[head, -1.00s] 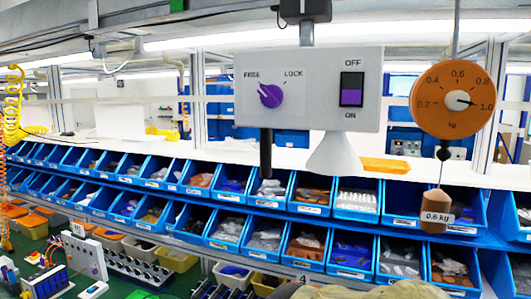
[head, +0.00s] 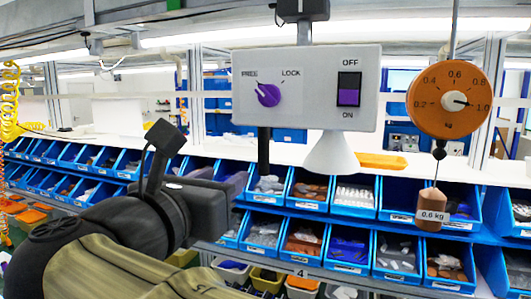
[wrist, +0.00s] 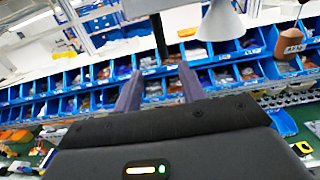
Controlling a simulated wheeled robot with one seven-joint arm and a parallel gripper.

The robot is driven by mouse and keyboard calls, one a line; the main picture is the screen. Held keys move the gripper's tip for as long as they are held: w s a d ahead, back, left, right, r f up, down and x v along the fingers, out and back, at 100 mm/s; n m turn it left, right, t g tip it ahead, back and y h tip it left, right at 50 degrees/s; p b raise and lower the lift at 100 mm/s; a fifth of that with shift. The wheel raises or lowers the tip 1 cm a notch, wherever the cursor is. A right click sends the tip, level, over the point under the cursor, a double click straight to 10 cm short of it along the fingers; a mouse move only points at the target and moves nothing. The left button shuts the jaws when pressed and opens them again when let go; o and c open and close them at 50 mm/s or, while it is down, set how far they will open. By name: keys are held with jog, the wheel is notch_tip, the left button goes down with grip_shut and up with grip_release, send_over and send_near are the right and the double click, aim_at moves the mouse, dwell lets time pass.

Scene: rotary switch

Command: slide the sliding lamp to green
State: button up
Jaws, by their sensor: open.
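The sliding lamp is a light grey box (head: 215,75) hanging from a dark carriage (head: 303,10) on an overhead rail. Its purple knob (head: 268,95) points toward FREE. A black and purple rocker switch (head: 348,89) sits between OFF and ON. A white lampshade (head: 334,152) and a black handle (head: 263,150) hang below. A green mark (head: 173,4) is on the rail to the left. My gripper (head: 232,184) is open and empty, below and left of the handle. In the wrist view, the handle (wrist: 158,35) shows ahead, between the lines of my fingers (wrist: 160,80), apart from them.
An orange dial scale (head: 455,101) with a 0.6 kg weight (head: 431,208) hangs at the right. Rows of blue bins (head: 350,197) with parts stand behind and below. The space left of the lamp box under the rail looks clear.

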aim_at(261, 153)
jog(key=p+x, duration=0.6)
jog(key=x, duration=1)
jog(key=shift+w+d, duration=0.1)
jog(key=shift+w, duration=0.2)
jog(key=shift+w+d+f+p, duration=0.1)
jog(key=shift+w+d+p, duration=0.05)
jog(key=shift+w+p, duration=0.25)
jog(key=shift+c, duration=0.4)
grip_shut()
